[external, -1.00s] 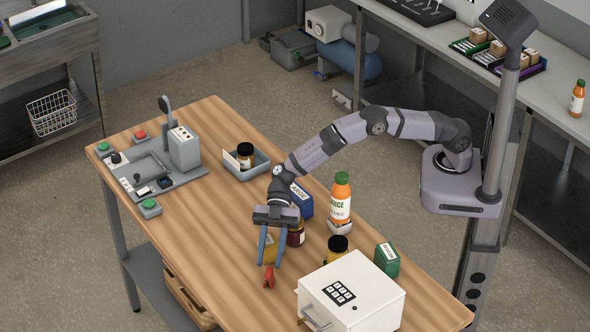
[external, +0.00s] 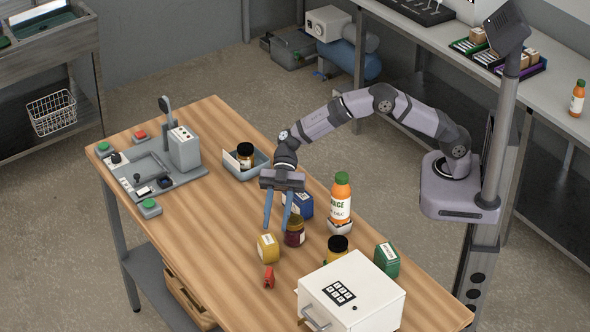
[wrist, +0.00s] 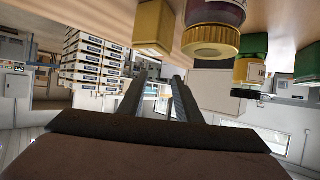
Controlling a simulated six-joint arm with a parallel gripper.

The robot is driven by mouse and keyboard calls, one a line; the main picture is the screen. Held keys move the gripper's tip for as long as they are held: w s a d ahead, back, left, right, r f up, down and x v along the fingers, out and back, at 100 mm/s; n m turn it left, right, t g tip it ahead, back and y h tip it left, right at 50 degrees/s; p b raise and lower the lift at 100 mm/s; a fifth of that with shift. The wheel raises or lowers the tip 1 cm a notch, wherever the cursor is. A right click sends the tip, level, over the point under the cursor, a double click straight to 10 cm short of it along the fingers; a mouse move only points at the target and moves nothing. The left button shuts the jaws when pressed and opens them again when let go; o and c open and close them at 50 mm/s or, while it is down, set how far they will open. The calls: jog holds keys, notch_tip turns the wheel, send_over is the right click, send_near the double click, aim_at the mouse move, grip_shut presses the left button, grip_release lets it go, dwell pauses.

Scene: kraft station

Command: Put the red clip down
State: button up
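The red clip (external: 268,277) rests on the wooden table (external: 205,220) near its front edge, just in front of the yellow box (external: 268,248). My gripper (external: 276,224) is above the table, behind and above the clip and apart from it. Its two blue-grey fingers are spread with nothing between them. In the wrist view my gripper (wrist: 160,85) also shows its fingers apart and empty. The clip cannot be made out in the wrist view.
A dark jar (external: 294,232) and a blue box (external: 302,204) stand close to my fingers. An orange juice bottle (external: 341,196), a green box (external: 387,259) and a white keypad box (external: 365,290) are to the right. The table's left middle is clear.

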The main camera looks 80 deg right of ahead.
jog(key=w+d+r+m+t+h, duration=0.2)
jog(key=w+d+r+m+t, duration=0.3)
jog(key=w+d+t, duration=0.3)
jog(key=s+d+f+m+t+h, duration=0.1)
jog(key=d+f+m+t+h, duration=0.15)
jog(key=d+m+h, duration=1)
jog(key=s+d+f+n+g, duration=0.1)
jog(key=s+d+f+g, duration=0.2)
jog(key=s+d, duration=0.55)
jog(key=s+d+f+g, duration=0.2)
jog(key=s+d+f, duration=0.1)
jog(key=s+d, duration=0.5)
jog(key=s+a+f+g+y, duration=0.1)
jog(key=s+f+g, duration=0.1)
jog(key=s, duration=0.7)
jog(key=s+a+f+m+g, duration=0.1)
jog(key=s+f+g, duration=0.1)
jog(key=s, duration=0.8)
jog(key=shift+a+g+y, duration=0.15)
jog(key=shift+g+y, duration=0.2)
jog(key=shift+g, duration=0.4)
jog(key=shift+m, duration=0.25)
